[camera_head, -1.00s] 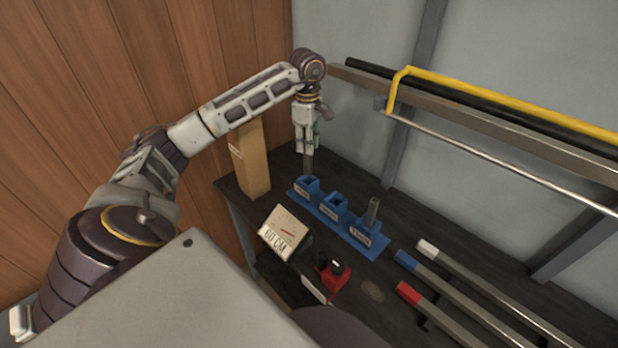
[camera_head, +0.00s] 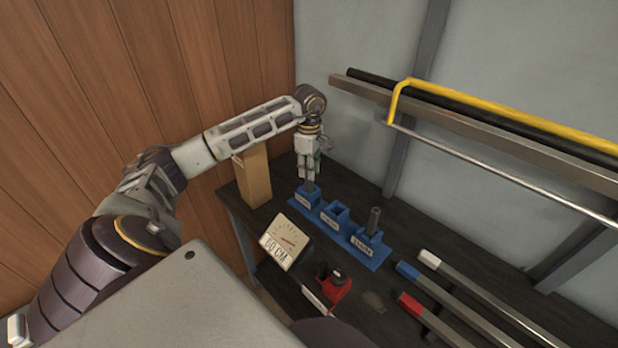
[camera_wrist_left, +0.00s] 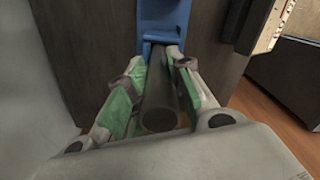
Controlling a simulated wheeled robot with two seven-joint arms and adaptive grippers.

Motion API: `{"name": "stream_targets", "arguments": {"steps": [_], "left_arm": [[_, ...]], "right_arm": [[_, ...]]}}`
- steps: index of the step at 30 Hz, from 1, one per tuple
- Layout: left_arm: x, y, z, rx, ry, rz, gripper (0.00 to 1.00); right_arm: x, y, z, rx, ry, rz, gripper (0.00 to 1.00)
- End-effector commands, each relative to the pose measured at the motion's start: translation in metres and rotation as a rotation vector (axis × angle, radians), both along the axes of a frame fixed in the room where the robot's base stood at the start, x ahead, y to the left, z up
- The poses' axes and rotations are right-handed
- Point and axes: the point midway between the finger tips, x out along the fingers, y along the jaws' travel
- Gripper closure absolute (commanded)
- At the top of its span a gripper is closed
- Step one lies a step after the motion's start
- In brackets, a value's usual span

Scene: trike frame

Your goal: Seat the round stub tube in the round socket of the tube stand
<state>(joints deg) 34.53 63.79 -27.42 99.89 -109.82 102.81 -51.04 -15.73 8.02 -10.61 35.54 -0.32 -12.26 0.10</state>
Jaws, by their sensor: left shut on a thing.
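The blue tube stand (camera_head: 377,263) is on the dark bench with several labelled parts in a row; the labels are too small to read surely. My left gripper (camera_head: 309,180) is above its leftmost socket (camera_head: 301,200), shut on a dark round stub tube (camera_head: 311,187). The tube points down, and its lower end is at or just inside that socket's mouth; how deep is hidden. In the left wrist view the tube (camera_wrist_left: 160,112) lies between the green finger pads, its far end at the blue socket (camera_wrist_left: 162,38). My right gripper is not in view.
The middle socket (camera_head: 335,212) looks empty. A gauge marked 60 CM (camera_head: 285,242), a red device (camera_head: 335,288), a cardboard box (camera_head: 256,178) and several bars with coloured ends (camera_head: 475,305) are nearby.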

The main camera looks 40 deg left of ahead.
Motion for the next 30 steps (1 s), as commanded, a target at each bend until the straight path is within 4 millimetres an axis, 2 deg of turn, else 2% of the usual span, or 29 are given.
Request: {"name": "stream_targets", "arguments": {"steps": [8,21,30], "left_arm": [[0.0,0.0,-0.001,0.0,0.001,0.0,1.0],[-0.001,0.0,-0.036,0.0,0.001,0.0,1.0],[0.0,0.0,-0.037,0.0,0.0,0.0,1.0]], "right_arm": [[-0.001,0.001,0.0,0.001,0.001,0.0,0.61],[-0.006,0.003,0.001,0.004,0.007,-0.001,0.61],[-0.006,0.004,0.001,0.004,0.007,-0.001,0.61]]}}
